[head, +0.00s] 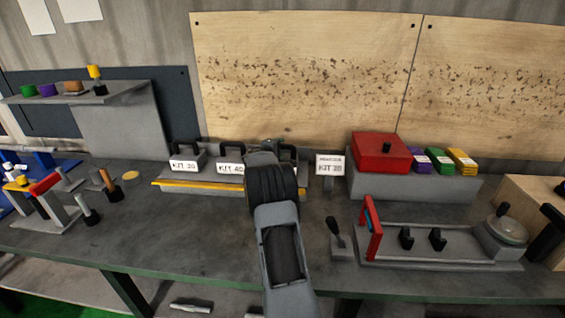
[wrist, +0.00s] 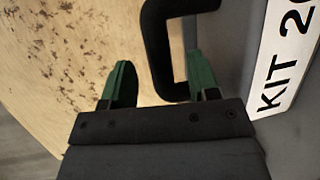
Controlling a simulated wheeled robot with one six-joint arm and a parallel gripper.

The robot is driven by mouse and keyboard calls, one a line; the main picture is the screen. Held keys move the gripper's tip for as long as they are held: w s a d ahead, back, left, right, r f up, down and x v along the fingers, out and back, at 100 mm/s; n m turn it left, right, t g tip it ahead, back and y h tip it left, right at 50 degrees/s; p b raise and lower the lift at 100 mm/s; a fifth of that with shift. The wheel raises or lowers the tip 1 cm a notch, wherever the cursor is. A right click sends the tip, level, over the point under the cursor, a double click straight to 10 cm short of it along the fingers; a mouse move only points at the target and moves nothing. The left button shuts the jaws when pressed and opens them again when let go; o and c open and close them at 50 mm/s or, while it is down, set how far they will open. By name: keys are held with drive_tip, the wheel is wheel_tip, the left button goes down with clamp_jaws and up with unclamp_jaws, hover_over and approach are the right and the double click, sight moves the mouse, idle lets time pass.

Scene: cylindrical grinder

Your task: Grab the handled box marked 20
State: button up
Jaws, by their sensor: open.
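In the wrist view a grey box (wrist: 288,135) has a white label reading KIT 2, with the last figure cut by the edge, seemingly 0. Its black handle (wrist: 156,50) stands out from its side in that picture. My gripper (wrist: 158,62) is open, its green fingers apart. The handle's bar shows between the fingertips; I cannot tell whether they touch it. In the head view my arm hides most of the box at the row's right end and my fingertips. Two other handled boxes, one KIT 40 (head: 231,169) and a left one (head: 184,166), stand left of my arm.
The boxes stand on a grey stand with a yellow front strip (head: 205,185). A small KIT sign (head: 331,165) stands just right of my arm. Further right are a red box (head: 380,152) and a grey fixture (head: 435,250).

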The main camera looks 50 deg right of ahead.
drive_tip(key=shift+p+x, duration=0.35)
drive_tip(key=shift+x, duration=1.05)
drive_tip(key=shift+c, duration=0.5)
clamp_jaws()
